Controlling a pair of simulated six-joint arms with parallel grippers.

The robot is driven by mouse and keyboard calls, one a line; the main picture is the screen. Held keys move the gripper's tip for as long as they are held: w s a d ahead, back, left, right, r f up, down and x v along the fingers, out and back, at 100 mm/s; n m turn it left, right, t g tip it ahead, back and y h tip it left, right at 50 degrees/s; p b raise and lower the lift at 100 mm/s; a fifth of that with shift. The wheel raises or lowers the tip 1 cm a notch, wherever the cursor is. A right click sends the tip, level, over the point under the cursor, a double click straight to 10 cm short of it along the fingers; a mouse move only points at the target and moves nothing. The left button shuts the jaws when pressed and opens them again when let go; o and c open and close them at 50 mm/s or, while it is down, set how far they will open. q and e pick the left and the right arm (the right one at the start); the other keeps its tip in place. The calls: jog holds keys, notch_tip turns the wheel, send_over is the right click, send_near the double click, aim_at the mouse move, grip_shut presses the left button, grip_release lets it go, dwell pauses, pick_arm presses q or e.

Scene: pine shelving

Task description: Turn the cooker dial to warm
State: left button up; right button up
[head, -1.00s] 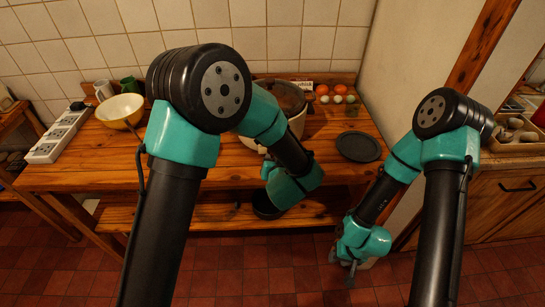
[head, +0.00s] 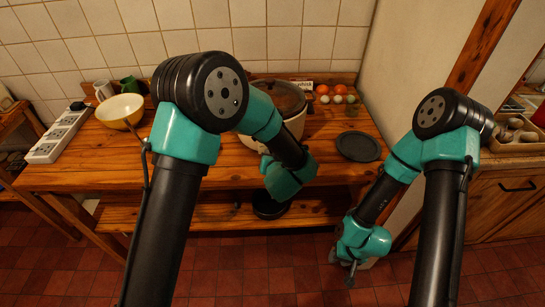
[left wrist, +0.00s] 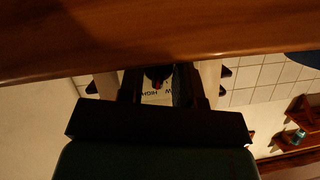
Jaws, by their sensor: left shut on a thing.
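The cooker (head: 297,128) is a pale pot with a dark see-through lid, standing on the wooden table behind my left arm. Its dial (left wrist: 156,73) is a dark knob with a reddish mark, in the left wrist view. An upside-down label with "HIGH" shows beside it; which setting the mark points at I cannot tell. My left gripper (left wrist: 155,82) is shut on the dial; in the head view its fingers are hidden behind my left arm. My right gripper (head: 351,270) hangs low over the floor, away from the cooker; its fingers are too small to read.
A dark round plate (head: 358,146) lies right of the cooker. Eggs and tomatoes (head: 338,94) sit behind it. A yellow bowl (head: 119,110), mugs (head: 104,90) and a power strip (head: 60,136) are at the left. A dark pan (head: 270,207) is on the lower shelf.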

pick_arm(q)
jog(key=shift+m+y, duration=0.7)
jog(key=shift+m, duration=0.2)
jog(key=o, duration=0.5)
jog(key=shift+o, duration=0.2)
jog(key=v, duration=1.7)
jog(key=shift+s, duration=0.3)
jog(key=shift+f, duration=0.1)
